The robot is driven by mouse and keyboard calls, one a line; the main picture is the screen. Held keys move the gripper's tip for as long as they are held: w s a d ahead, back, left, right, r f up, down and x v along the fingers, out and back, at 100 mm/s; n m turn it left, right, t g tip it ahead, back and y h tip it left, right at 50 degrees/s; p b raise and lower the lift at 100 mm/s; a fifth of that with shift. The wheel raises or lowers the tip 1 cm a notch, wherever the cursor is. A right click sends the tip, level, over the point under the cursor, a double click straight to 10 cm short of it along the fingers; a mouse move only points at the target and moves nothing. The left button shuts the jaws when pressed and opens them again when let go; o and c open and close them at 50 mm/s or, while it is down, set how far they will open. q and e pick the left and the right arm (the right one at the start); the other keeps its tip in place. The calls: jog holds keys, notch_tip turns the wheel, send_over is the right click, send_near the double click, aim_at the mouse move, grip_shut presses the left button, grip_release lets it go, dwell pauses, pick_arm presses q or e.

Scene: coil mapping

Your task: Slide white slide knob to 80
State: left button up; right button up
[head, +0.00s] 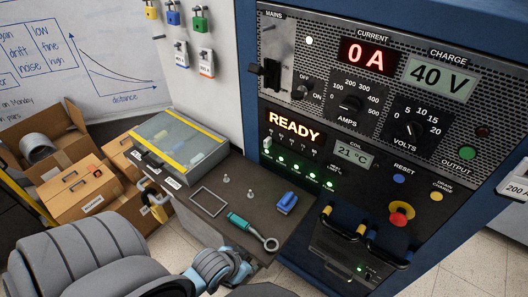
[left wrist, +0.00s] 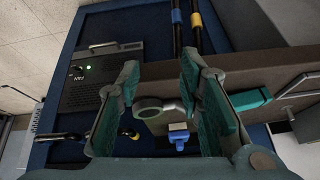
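A dark fan box (head: 345,245) with a green light sits low on the blue cabinet. In the left wrist view the fan box (left wrist: 97,82) is at the upper left, with a thin white mark (left wrist: 104,46) near its edge. I cannot tell for sure whether this mark is the white slide knob, and no number 80 is readable. My left gripper (left wrist: 159,65) is open, its fingers apart and nothing between them, to the right of the fan box in its wrist view. In the head view my left arm comes in at the bottom. My right gripper is not in view.
A grey bench (head: 262,188) holds a teal-handled ring spanner (head: 250,230), a blue object (head: 287,202) and a yellow-edged case (head: 180,140). Cable plugs and a red button (head: 400,213) stick out above the fan box. Cardboard boxes (head: 83,190) stand at left.

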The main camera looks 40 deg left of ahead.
pick_arm(q)
jog(key=w+r+t, duration=0.1)
jog(key=w+r, duration=0.1)
jog(key=w, duration=0.1)
jog(key=w+a+r+t+h, duration=0.1)
jog(key=w+r+t, duration=0.1)
jog(key=w, duration=0.1)
jog(key=w+a+r+t, duration=0.1)
jog(key=w+r+t, duration=0.1)
jog(key=shift+w+r, duration=0.25)
jog(key=shift+w, duration=0.15)
jog(key=w+a+r+t, duration=0.2)
jog(key=w+a+t, duration=0.1)
jog(key=w+a, duration=0.15)
jog(key=n+t+y, duration=0.1)
jog(key=t, duration=0.3)
send_near(265, 143)
jog(key=shift+t, duration=0.3)
jog(key=w+b, duration=0.2)
jog(key=w+f+b, duration=0.1)
jog(key=w+b, duration=0.1)
jog(key=b, duration=0.1)
jog(key=shift+w, duration=0.15)
jog(key=shift+w+r, duration=0.15)
jog(key=shift+w, duration=1.15)
jog(key=shift+w+r, duration=0.2)
jog(key=shift+w, duration=1.15)
jog(key=shift+c, duration=0.2)
grip_shut()
